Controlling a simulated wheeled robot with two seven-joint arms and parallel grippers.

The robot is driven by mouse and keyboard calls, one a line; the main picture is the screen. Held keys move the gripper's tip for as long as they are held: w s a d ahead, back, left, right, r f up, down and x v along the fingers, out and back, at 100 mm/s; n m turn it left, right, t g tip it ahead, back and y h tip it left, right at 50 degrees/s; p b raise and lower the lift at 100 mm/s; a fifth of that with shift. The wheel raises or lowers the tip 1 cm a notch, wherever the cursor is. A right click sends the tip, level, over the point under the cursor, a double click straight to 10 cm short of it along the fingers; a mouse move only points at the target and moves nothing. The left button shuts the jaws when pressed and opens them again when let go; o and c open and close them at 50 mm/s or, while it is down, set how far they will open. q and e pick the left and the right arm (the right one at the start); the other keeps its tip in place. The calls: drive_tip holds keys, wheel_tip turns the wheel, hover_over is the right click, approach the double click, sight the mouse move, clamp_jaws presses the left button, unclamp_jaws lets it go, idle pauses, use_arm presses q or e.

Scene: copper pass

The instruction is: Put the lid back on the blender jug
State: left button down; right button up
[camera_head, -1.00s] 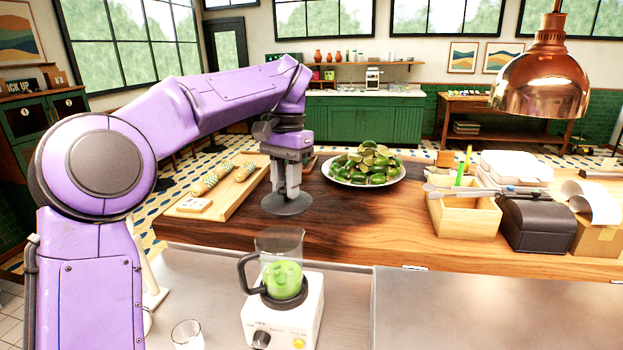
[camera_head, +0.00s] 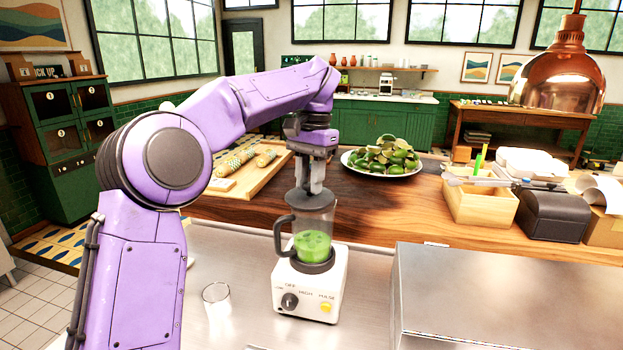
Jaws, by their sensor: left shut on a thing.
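The blender jug (camera_head: 313,222) stands upright on its white base (camera_head: 309,287) on the steel counter, with green liquid inside and its dark handle on the left. My left gripper (camera_head: 309,186) points straight down at the jug's mouth. It is shut on the dark round lid (camera_head: 312,197), which is at the jug's top rim. I cannot tell whether the lid is fully seated. My right gripper does not show.
An empty glass (camera_head: 216,295) stands left of the blender. A plate of limes (camera_head: 383,157), a wooden board with wrapped rolls (camera_head: 257,177) and a wooden box (camera_head: 478,206) are on the wooden counter behind. A copper lamp (camera_head: 558,80) hangs at the right.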

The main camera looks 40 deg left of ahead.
use_arm(q)
drive_tip(key=shift+w+f, duration=0.25)
drive_tip(key=shift+w, duration=0.25)
drive_tip(key=shift+w+f, duration=0.2)
drive_tip(key=shift+w, duration=0.25)
drive_tip(key=shift+s, duration=0.1)
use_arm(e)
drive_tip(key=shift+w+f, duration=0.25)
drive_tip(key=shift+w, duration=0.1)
use_arm(q)
drive_tip(key=shift+s, duration=0.1)
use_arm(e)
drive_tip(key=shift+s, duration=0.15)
use_arm(q)
drive_tip(key=shift+w, duration=0.25)
drive_tip(key=shift+d, duration=0.1)
drive_tip(key=shift+s, duration=0.2)
drive_tip(key=shift+s+r+b, duration=0.1)
drive_tip(key=shift+s+b, duration=0.05)
drive_tip(key=shift+b, duration=0.35)
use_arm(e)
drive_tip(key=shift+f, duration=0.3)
use_arm(q)
drive_tip(key=shift+s+r, duration=0.1)
drive_tip(key=shift+s, duration=0.15)
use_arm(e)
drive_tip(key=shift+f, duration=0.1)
